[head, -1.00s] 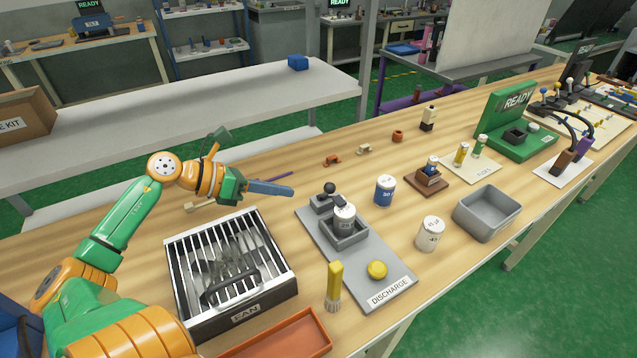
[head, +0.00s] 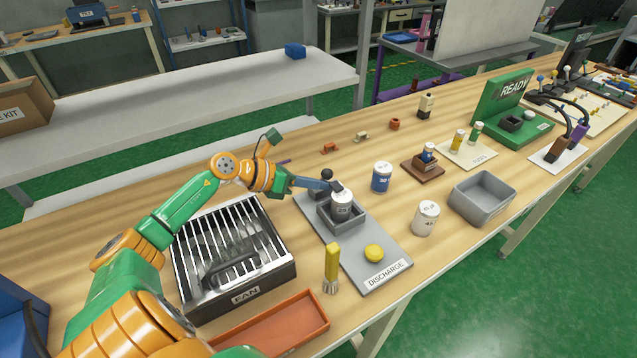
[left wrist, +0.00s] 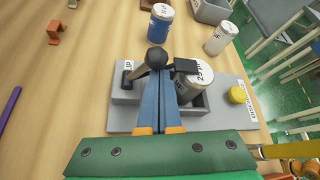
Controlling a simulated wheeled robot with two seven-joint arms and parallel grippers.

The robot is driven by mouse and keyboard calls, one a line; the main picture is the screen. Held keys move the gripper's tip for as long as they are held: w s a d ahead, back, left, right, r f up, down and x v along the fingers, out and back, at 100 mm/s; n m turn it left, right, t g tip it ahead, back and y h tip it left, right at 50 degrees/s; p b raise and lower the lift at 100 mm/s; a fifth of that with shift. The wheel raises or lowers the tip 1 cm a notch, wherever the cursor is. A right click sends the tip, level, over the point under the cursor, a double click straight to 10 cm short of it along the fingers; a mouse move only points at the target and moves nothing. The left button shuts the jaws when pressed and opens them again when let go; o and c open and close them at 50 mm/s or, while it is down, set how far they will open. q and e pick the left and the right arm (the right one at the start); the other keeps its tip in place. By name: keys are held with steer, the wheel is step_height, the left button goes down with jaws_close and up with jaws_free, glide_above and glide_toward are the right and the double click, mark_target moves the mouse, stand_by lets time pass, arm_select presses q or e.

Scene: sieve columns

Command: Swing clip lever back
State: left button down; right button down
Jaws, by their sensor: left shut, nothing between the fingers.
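The grey discharge station (head: 362,250) stands on the bench. A white sieve column (head: 342,203) sits in its square holder, also seen in the left wrist view (left wrist: 200,80). The clip lever has a black ball knob (head: 327,174), and in the left wrist view this knob (left wrist: 157,58) stands just past my fingertips. A dark clip pad (left wrist: 186,65) reaches over the column's top. My left gripper (head: 334,185) is shut and empty, its blue fingers (left wrist: 160,76) together beside the lever. Whether they touch it I cannot tell. My right gripper is not in view.
A slatted FAN box (head: 235,260) stands left of the station, with an orange tray (head: 280,330) in front. A yellow-handled brush (head: 332,268) and a yellow button (head: 374,252) are near. A blue-labelled jar (head: 381,177), white jar (head: 425,218) and grey bin (head: 482,198) stand right.

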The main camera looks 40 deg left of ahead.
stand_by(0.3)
arm_select(q)
steer(key=shift+a+r+n+h+b, duration=0.15)
steer(key=shift+n+h+b, duration=0.15)
steer(key=shift+b, duration=0.15)
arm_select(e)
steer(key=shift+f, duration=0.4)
